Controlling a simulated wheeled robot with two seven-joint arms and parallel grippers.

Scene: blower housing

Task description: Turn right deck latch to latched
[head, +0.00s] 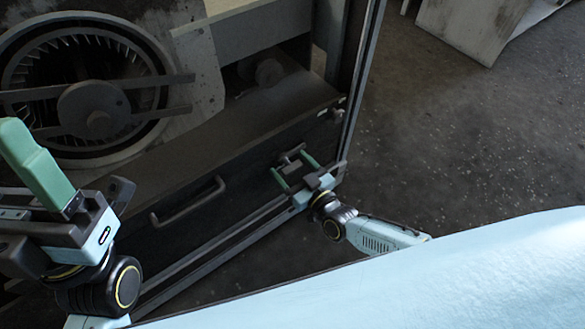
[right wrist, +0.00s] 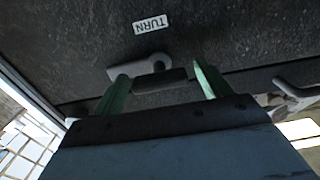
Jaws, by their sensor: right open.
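The right deck latch (head: 290,154) is a small grey turning handle on the dark front panel of the blower housing.
A grey pull handle (head: 188,202) is on the same panel, left of the latch. A small knob (head: 348,118) sits near the frame's upright post. The round blower wheel (head: 92,108) is behind, upper left. Open floor (head: 470,140) lies to the right.

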